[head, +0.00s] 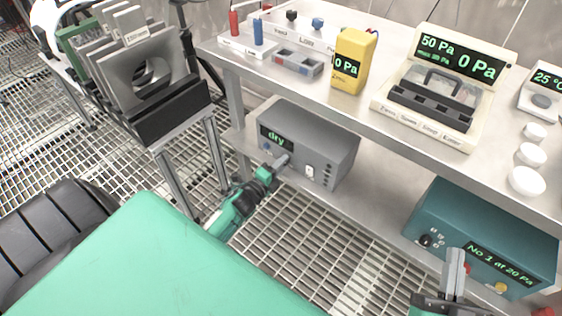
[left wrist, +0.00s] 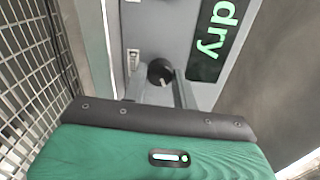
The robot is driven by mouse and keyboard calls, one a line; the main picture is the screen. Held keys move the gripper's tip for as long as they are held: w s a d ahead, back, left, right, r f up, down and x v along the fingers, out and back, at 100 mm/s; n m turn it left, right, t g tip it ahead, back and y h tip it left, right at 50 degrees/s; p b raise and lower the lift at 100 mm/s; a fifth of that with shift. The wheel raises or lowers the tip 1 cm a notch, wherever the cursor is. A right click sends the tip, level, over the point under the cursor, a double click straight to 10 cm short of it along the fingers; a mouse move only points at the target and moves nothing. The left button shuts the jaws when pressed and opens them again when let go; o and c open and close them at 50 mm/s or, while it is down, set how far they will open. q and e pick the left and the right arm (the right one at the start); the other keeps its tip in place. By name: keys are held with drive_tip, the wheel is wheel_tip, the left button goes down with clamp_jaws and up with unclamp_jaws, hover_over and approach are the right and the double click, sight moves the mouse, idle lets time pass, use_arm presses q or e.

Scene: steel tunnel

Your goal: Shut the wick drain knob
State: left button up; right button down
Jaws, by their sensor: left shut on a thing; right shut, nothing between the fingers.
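A grey box (head: 325,150) with a green "dry" display (head: 276,136) stands on the lower shelf; the display also shows in the left wrist view (left wrist: 213,40). A dark round knob (left wrist: 160,72) sits on its front face. My left gripper (head: 281,162) is at that face, and in the left wrist view its fingers (left wrist: 160,84) are shut on the knob. In the head view the fingers hide the knob. Whether the knob is turned open or shut cannot be told. My right gripper (head: 454,266) is shut and empty in front of the teal box.
The teal box (head: 480,235) reads "No 1 at 20 Pa". The upper bench (head: 385,125) carries a yellow meter (head: 350,60), a pressure gauge (head: 440,85) and white cups (head: 527,181). A black stand (head: 165,115) with grey plates is at left. The shelf between the boxes is bare.

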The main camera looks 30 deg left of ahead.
drive_tip(key=s+a+f+g+p, duration=0.1)
drive_tip(key=s+a+f+g, duration=0.1)
drive_tip(key=f+g, duration=0.3)
drive_tip(key=s+a+f+g+p, duration=0.1)
drive_tip(key=s+f+g+p, duration=0.15)
drive_tip(key=f, duration=0.45)
use_arm(q)
drive_tip(key=shift+n+p, duration=1.4)
drive_tip(key=shift+n, duration=4.7)
use_arm(e)
drive_tip(key=s+d+f+g+h, duration=0.1)
drive_tip(key=d+g+h, duration=0.2)
drive_tip(key=d+g, duration=0.2)
drive_tip(key=shift+s+d+f+n+h, duration=0.25)
drive_tip(key=shift+s+d+n+h, duration=0.05)
drive_tip(key=shift+d, duration=0.35)
drive_tip(key=shift+g, duration=0.35)
use_arm(q)
drive_tip(key=o, duration=1)
drive_tip(key=shift+c, duration=0.2)
drive_tip(key=shift+s, duration=0.1)
